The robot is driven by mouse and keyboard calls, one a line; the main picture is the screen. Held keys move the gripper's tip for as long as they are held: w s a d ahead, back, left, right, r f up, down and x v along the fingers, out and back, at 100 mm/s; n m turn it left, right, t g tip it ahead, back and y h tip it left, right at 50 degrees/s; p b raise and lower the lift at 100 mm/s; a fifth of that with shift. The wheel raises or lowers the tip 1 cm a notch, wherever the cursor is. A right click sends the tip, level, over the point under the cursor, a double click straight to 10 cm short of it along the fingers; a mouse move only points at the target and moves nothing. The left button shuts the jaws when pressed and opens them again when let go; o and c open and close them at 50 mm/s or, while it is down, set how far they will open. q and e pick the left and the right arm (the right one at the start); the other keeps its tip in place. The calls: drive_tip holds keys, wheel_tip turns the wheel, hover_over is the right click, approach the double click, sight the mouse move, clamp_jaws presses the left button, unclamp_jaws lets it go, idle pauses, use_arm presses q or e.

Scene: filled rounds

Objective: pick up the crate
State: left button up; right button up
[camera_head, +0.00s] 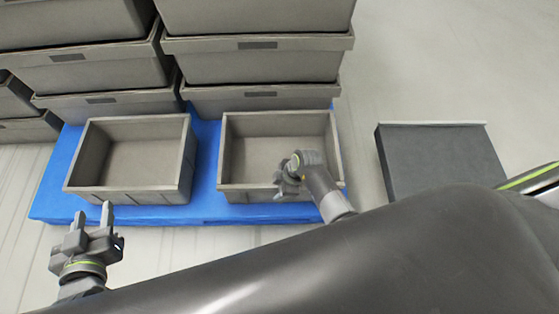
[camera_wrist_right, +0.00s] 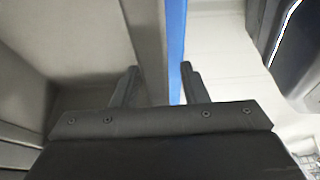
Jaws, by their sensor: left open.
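Two empty open grey crates stand side by side on a blue pallet, a left crate (camera_head: 128,195) and a right crate (camera_head: 235,186). My left gripper (camera_head: 93,214) is open and empty, in front of the left crate's near side, its fingers pointing at it. My right gripper (camera_head: 284,182) is over the near rim of the right crate. In the right wrist view its two fingers (camera_wrist_right: 158,78) are apart, with a crate wall (camera_wrist_right: 148,40) running between them. Whether they touch the wall is hidden.
The blue pallet (camera_head: 52,188) shows around both crates. Stacks of closely nested grey crates (camera_head: 255,65) rise behind them. A dark grey box (camera_head: 440,155) stands on the floor at the right. My own arm covers the lower right. Pale floor (camera_head: 460,50) is clear at the upper right.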

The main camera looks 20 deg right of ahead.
drive_tip(key=shift+c, duration=0.3)
clamp_jaws()
idle(1.0)
drive_tip(key=shift+w+r, duration=0.1)
drive_tip(key=shift+w, duration=0.05)
